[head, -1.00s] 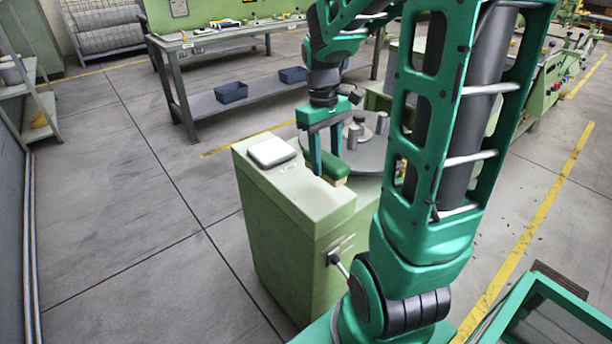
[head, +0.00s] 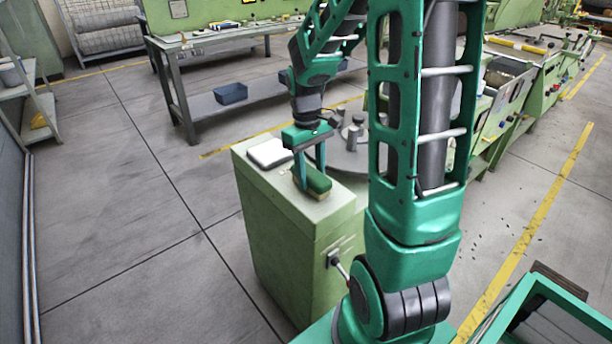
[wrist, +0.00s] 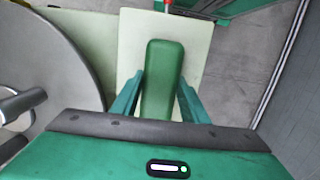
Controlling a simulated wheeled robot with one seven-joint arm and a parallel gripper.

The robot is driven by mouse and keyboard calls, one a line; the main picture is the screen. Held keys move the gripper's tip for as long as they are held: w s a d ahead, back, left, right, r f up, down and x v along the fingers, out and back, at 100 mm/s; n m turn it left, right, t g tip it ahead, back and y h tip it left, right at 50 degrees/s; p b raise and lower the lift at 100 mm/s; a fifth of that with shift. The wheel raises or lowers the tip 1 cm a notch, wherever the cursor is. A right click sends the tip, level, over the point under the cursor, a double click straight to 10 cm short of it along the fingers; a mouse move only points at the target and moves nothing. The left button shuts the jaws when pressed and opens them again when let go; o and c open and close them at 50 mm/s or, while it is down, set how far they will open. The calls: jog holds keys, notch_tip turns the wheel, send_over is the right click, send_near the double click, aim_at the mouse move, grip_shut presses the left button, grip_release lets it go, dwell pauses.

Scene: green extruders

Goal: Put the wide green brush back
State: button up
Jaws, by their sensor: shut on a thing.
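The wide green brush (head: 317,181) has a green top and a tan lower part. My gripper (head: 311,176) is shut on it, with one finger on each side. The brush is at the top of the green cabinet (head: 290,235), near its right edge. I cannot tell whether it touches the cabinet top or hangs just above it. In the wrist view the brush (wrist: 162,75) lies lengthwise between my two fingers, over the pale cabinet top (wrist: 128,45). Its underside is hidden there.
A white pad (head: 270,152) lies on the cabinet top, just left of the brush. A round grey table (head: 345,160) with metal cylinders stands behind on the right. A lever (head: 338,262) sticks out of the cabinet's front. The floor to the left is clear.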

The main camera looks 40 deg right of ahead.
aim_at(308, 169)
jog(key=o, duration=1)
jog(key=shift+f, duration=0.1)
jog(key=shift+o, duration=0.2)
notch_tip(308, 169, up, 11)
jog(key=w, duration=0.2)
jog(key=s+a+f+m+t, duration=0.1)
jog(key=s+m, duration=0.5)
jog(key=s, duration=1.6)
jog(key=shift+s+a+f+m, duration=0.3)
jog(key=shift+s+f+m, duration=0.1)
jog(key=shift+f, duration=0.3)
